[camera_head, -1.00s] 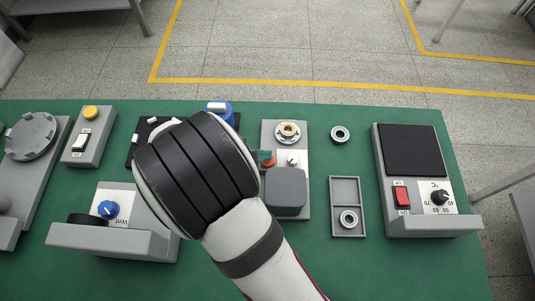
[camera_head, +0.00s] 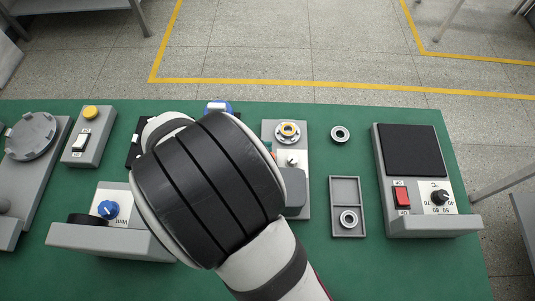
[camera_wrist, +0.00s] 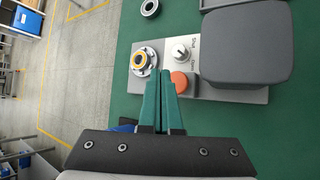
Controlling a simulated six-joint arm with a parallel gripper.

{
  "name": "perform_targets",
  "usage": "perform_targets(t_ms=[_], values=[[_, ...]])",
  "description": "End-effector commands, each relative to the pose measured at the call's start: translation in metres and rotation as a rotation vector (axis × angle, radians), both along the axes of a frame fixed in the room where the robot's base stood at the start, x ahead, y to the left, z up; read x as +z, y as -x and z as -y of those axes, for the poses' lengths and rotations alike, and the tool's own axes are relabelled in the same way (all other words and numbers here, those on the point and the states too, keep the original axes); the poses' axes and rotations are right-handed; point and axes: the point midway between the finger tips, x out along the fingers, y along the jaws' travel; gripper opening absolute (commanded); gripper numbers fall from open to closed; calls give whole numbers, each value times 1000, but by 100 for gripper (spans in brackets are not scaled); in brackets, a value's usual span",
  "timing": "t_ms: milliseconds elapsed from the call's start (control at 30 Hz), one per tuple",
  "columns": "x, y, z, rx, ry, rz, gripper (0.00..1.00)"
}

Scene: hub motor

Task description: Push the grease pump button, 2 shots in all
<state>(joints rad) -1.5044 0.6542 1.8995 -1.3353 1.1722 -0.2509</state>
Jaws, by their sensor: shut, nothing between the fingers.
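A light grey unit, seemingly the grease pump, carries a round orange button (camera_wrist: 180,82), a small white knob (camera_wrist: 180,53) and a large dark grey block (camera_wrist: 245,45). A ringed gold fitting (camera_wrist: 144,61) is at its other end. In the head view the unit (camera_head: 301,133) is partly behind my arm. My gripper (camera_wrist: 161,73) has its teal fingers together, empty. Their tips appear right beside the orange button in the wrist view; I cannot tell whether they touch it. In the head view my wrist hides the fingers and most of the button.
Right of the unit are a loose ring (camera_head: 340,134), a small tray (camera_head: 347,187) with another ring, and a heater-like box (camera_head: 404,210) with a red switch. Left are a yellow-button box (camera_head: 90,125) and a blue-knob box (camera_head: 107,230). Green bench shows between them.

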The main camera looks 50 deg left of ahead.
Motion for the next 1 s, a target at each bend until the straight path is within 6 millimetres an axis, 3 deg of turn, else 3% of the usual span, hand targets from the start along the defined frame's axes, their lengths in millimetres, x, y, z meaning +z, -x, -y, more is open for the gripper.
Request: perform_targets(t_ms=[333,1000], values=[[31,0,0,2,-2,0,0],[32,0,0,1,1,0,0]])
